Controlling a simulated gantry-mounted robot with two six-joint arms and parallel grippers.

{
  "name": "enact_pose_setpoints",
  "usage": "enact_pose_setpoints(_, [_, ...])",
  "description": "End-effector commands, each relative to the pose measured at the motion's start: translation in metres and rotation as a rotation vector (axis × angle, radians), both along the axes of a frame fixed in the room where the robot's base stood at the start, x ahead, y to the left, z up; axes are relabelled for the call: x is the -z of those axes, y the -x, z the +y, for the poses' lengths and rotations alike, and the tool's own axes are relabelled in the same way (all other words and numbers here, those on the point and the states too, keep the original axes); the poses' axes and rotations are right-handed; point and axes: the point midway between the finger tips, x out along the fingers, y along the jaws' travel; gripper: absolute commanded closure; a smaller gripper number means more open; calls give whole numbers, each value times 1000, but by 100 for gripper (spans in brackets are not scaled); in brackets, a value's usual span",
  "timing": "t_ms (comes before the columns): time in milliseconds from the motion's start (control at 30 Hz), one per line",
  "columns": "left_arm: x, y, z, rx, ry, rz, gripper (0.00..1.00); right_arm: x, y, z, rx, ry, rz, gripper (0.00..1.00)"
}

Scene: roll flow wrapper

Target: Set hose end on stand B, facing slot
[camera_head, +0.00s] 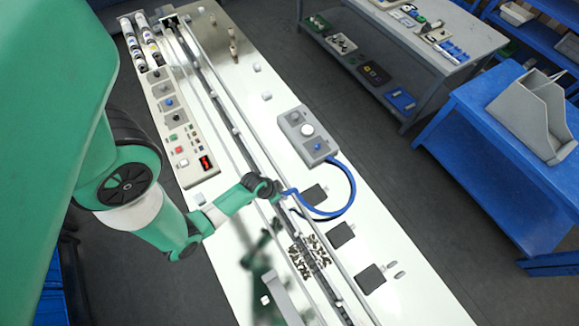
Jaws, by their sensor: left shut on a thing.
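My left gripper (284,192) reaches in from the left over the long rail of the machine. It is shut on the end of the blue hose (352,190), just left of the nearest black pad. Its fingers and the hose end are small here, so which way the end faces is unclear. The hose loops right and back up to a grey control box (307,132). Three dark square pads stand in a row right of the rail: an upper one (318,194), a middle one (341,235) and a lower one (371,279). No readable label shows which is stand B. My right gripper is out of view.
Small dark pieces (308,257) lie across the rail below the gripper. A button panel (184,130) lies left of the rail. A grey table (455,60) and a blue bench (490,150) stand to the right. The white surface at lower right is mostly clear.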

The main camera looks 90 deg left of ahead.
Motion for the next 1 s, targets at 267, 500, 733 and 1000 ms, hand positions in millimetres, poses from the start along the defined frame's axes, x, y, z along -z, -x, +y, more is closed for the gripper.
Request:
enact_pose_setpoints(267, [39,-1,0,0,0,-1,100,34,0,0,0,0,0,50])
enact_pose_setpoints(500, [61,-1,1,0,-1,-2,100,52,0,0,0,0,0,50])
enact_pose_setpoints(733, [59,-1,0,0,-1,-2,100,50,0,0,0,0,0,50])
enact_pose_setpoints(1000, [59,-16,-10,7,-1,0,100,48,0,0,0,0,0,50])
